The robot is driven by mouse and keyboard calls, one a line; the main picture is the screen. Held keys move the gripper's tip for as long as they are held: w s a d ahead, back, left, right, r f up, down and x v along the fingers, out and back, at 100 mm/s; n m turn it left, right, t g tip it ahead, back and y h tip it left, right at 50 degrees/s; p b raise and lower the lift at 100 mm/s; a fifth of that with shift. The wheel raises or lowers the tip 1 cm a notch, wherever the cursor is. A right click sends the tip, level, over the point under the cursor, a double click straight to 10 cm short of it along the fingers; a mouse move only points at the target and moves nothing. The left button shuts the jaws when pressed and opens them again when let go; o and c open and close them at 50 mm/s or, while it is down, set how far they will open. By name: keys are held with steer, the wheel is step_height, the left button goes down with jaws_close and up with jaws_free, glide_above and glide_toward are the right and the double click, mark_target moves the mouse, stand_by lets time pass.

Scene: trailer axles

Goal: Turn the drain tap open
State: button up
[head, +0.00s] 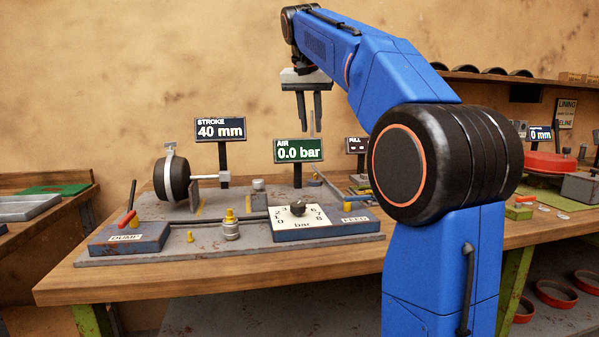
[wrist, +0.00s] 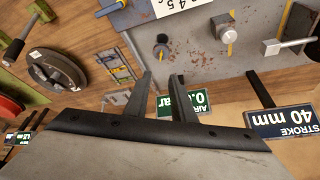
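My gripper (head: 309,108) hangs fingers down, high above the back of the bench, behind the air display. In the wrist view its two fingers (wrist: 163,92) are apart with nothing between them. No part is labelled as the drain tap, and I cannot tell which fitting it is.
The air display (head: 299,151) reads 0.0 bar and the stroke display (head: 220,130) reads 40 mm. A DUMP box with a red lever (head: 128,219) and a FEED box with a bar dial (head: 300,217) stand at the front. A black round chamber (head: 173,178) is at back left.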

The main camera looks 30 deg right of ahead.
mark_target(315, 175)
steer(key=x, duration=1.6)
steer(key=shift+w+f, duration=0.1)
steer(key=shift+f, duration=0.35)
jaws_close()
